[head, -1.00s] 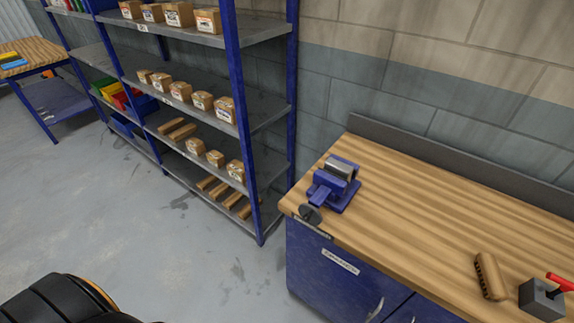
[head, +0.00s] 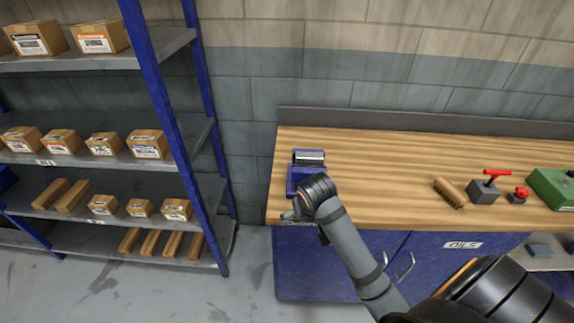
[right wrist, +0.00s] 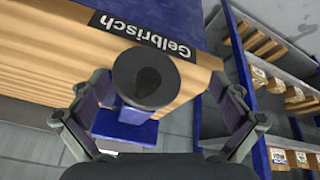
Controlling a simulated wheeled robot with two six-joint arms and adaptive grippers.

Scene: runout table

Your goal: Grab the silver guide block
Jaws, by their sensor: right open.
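A silver piece with a rounded top (head: 309,157), which looks like the guide block, sits in a blue vise (head: 294,174) near the left front corner of the wooden bench (head: 375,150). My right gripper (head: 297,213) is at the bench's front edge, just in front of the vise and partly covering it. In the right wrist view my right gripper (right wrist: 160,128) is open, its fingers on either side of the vise's dark round handwheel (right wrist: 147,78) and blue body (right wrist: 125,125). The silver piece is hidden in that view. My left gripper is not in view.
On the bench's right are a wooden brush (head: 450,193), a grey block with a red T-handle (head: 484,190), a small red-knobbed part (head: 518,194) and a green box (head: 553,190). A blue shelf rack (head: 165,100) with cartons stands left. The bench middle is clear.

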